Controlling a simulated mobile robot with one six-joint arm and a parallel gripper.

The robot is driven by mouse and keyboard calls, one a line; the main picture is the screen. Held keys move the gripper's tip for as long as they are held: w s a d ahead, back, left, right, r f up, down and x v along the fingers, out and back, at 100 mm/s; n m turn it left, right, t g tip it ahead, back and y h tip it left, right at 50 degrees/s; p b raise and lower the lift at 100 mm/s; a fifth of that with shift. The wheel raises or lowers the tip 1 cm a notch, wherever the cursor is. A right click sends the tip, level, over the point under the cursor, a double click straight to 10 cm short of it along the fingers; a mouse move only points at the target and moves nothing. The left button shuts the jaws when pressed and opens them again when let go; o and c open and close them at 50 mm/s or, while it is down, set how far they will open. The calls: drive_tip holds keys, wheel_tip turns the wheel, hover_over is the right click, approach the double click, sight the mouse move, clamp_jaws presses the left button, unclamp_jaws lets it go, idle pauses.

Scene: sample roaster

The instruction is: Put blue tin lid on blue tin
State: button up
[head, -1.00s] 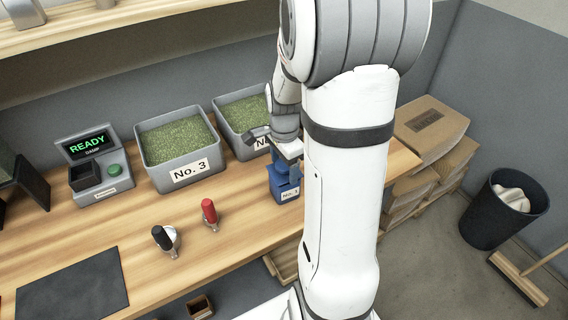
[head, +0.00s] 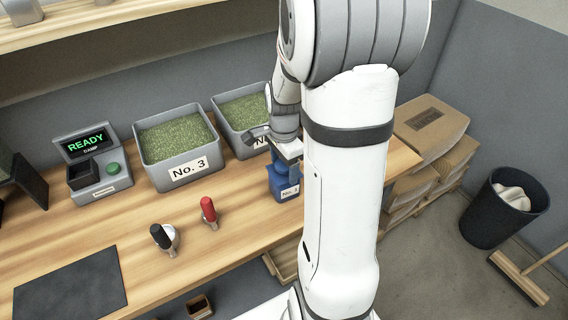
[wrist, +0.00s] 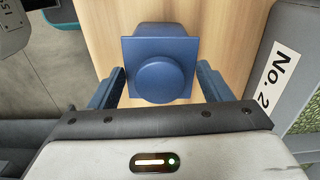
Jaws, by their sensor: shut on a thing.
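The blue tin (head: 286,187) stands upright on the bench and bears a white label. My gripper (wrist: 160,82) is directly over the tin, with one finger at each side of the blue tin lid. The blue tin lid (wrist: 129,52) is a square plate with a round raised knob, and my gripper is shut on it. The tin's body (wrist: 166,29) shows behind the lid in the wrist view. The lid looks roughly lined up with the tin. Whether it touches the rim is hidden. My arm covers part of this area in the head view.
A grey bin marked No. 3 (head: 180,172) and a second green-filled bin (head: 240,112) stand behind the tin.

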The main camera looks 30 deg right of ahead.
drive_tip(key=o, duration=1)
drive_tip(key=shift+o, duration=0.2)
wheel_tip(320, 180, up, 8)
drive_tip(key=shift+f, duration=0.1)
drive_tip(key=shift+s+a, duration=0.1)
drive_tip(key=shift+a, duration=0.1)
drive_tip(key=s+a+r+n+t, duration=0.1)
drive_tip(key=s+a+r+n, duration=0.1)
drive_tip(key=s+a+n, duration=0.3)
drive_tip(key=s+a+r+n+t, duration=0.2)
drive_tip(key=s+a+n, duration=0.4)
drive_tip(key=n, duration=0.6)
drive_tip(key=shift+s+r, duration=0.3)
drive_tip(key=shift+s, duration=0.3)
